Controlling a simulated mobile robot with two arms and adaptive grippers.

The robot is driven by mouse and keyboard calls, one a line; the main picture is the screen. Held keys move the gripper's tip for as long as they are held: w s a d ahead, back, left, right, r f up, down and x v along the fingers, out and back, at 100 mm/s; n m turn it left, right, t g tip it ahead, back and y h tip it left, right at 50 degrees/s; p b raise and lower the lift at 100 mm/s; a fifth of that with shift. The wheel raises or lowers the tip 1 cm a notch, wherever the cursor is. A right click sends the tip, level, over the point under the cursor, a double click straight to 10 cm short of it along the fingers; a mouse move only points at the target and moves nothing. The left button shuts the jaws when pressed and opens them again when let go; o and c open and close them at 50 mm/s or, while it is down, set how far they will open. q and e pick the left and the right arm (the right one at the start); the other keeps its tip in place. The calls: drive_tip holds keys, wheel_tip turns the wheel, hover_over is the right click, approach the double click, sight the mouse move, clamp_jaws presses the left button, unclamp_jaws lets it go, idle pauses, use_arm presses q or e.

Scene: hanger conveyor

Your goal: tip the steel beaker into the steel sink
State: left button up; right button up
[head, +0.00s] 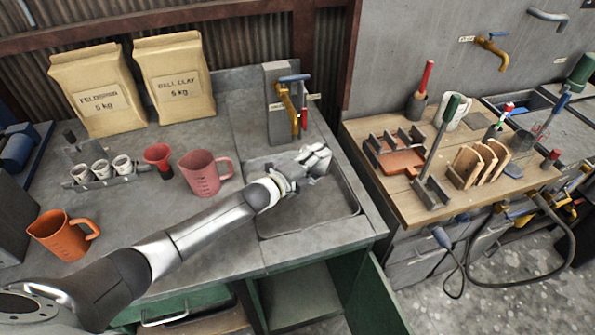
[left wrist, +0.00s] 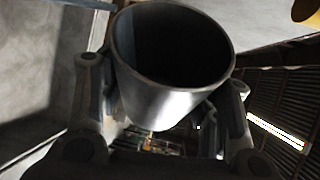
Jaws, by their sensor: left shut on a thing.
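The steel sink (head: 310,218) is set in the grey counter at the centre right of the head view. My left gripper (head: 316,159) is over the sink's back part, below the brass tap. In the left wrist view it is shut on the steel beaker (left wrist: 165,102), with a finger on each side. The beaker's round mouth faces the wrist camera and its inside is dark, so I cannot tell what it holds. In the head view the gripper mostly hides the beaker, and its tilt is unclear. My right gripper is not in view.
The brass tap (head: 289,100) stands at the back of the sink. A pink jug (head: 203,175), a red funnel (head: 158,155) and an orange jug (head: 58,238) are on the counter to the left. A wooden bench (head: 400,205) with tools is to the right.

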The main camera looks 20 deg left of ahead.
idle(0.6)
use_arm(q)
drive_tip(key=shift+a+f+b, duration=0.1)
drive_tip(key=shift+b, duration=0.2)
drive_tip(key=shift+r, duration=0.2)
drive_tip(key=m+p, duration=0.1)
drive_tip(key=p, duration=0.1)
drive_tip(key=r+m+p, duration=0.1)
drive_tip(key=p, duration=0.1)
drive_tip(key=shift+d+r+g+y, duration=0.1)
drive_tip(key=shift+d+g+y, duration=0.2)
drive_tip(key=shift+d+y, duration=0.1)
drive_tip(key=shift+d+m+y+p, duration=0.1)
drive_tip(key=shift+m+y+p, duration=0.4)
drive_tip(key=shift+m, duration=0.1)
drive_tip(key=shift+f, duration=0.25)
